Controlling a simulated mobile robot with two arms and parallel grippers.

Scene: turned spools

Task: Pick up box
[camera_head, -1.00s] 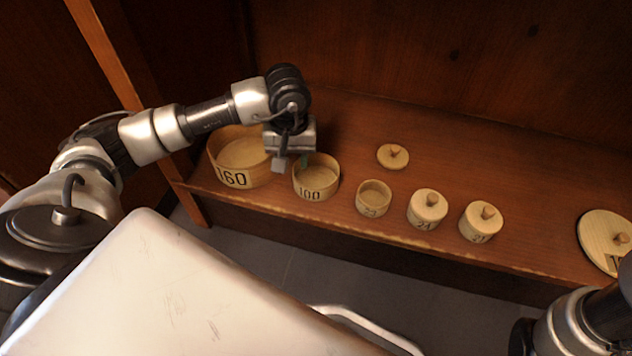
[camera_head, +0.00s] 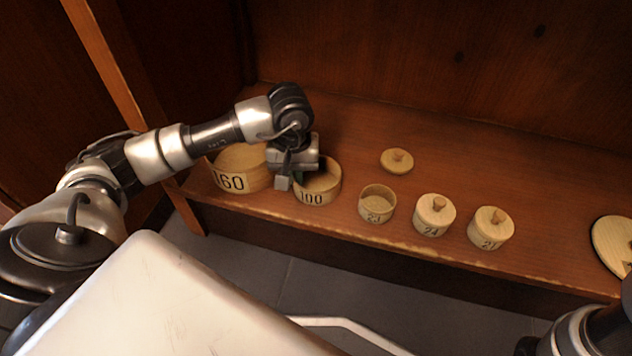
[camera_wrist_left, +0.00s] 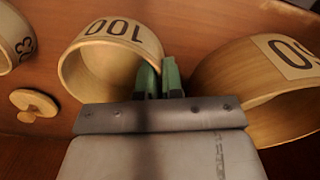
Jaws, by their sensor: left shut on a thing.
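The round, open wooden box marked 100 (camera_head: 318,196) stands upright on the shelf. It also shows in the left wrist view (camera_wrist_left: 85,72), its label upside down. My left gripper (camera_head: 291,181) is at its left rim in the head view. In the left wrist view its green fingers (camera_wrist_left: 160,68) are close together at the rim of this box, shut on its wall. My gripper hides part of the rim. My right gripper is out of view; only part of that arm shows at the lower right.
The larger box marked 160 (camera_head: 237,165) stands close by on the left. To the right are a small open box (camera_head: 377,207), two lidded boxes (camera_head: 434,216) (camera_head: 490,229) and a large lid (camera_head: 612,240). A small lid (camera_head: 397,161) lies behind. The shelf (camera_head: 520,180) is clear at the back.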

